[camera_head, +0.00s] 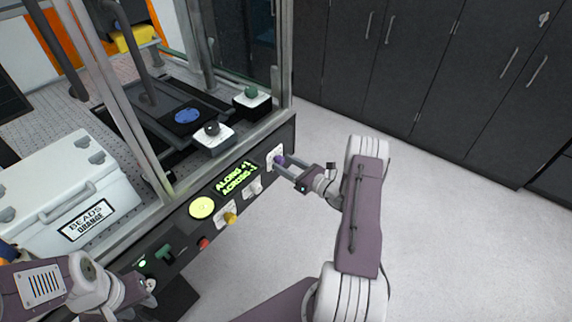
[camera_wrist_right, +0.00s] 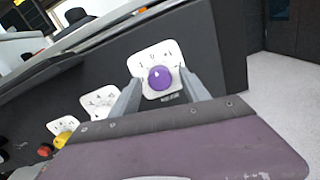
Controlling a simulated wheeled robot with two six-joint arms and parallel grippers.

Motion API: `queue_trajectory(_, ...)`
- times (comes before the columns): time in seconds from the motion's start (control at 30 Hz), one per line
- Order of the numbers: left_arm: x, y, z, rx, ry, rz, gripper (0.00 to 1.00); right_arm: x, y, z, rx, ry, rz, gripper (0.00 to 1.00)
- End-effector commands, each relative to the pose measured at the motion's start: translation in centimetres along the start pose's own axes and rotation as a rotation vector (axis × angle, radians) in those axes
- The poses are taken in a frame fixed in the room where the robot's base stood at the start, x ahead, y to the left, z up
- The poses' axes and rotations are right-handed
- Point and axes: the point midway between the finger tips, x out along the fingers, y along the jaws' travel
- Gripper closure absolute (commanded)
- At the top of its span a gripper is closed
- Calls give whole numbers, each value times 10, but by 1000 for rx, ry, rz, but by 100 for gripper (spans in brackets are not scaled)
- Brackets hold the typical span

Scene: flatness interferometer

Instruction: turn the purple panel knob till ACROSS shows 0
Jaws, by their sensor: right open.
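The purple panel knob (camera_head: 280,160) sits on a white dial plate at the right end of the front panel. In the right wrist view the purple knob (camera_wrist_right: 160,77) shows large, with a small white mark on it, below a printed scale. My right gripper (camera_head: 284,165) is open, its fingers on either side of the knob; contact cannot be told. The green display (camera_head: 238,178) reads ALONG +1 and ACROSS -1. My left gripper (camera_head: 146,287) is near the panel's lower left end; its jaws are too unclear to judge.
The panel also bears a white knob (camera_head: 253,187), a yellow knob (camera_head: 230,218), a yellow round button (camera_head: 202,207), a red button (camera_head: 203,243) and a green switch (camera_head: 165,253). A white case labelled BEADS ORANGE (camera_head: 95,180) stands left. Floor to the right is clear.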

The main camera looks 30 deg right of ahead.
Motion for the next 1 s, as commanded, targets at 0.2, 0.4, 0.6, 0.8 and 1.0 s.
queue_trajectory(0.2, 0, 0, 0, 0, 0, 0, 64, 0, 0, 0, 0, 0, 0, 71)
queue_trajectory(0.4, 0, 0, 0, 0, 0, 0, 64, 0, 0, 0, 0, 0, 0, 100)
queue_trajectory(0.6, -1, 0, 0, 0, 0, 0, 64, -1, 0, 0, 29, 1, 0, 100)
queue_trajectory(0.8, -3, 0, 0, 0, 0, 0, 64, 0, 0, 1, 137, 3, 0, 100)
queue_trajectory(1.0, -6, 0, -1, 0, 0, 0, 64, -1, 0, 1, 303, 6, -1, 100)
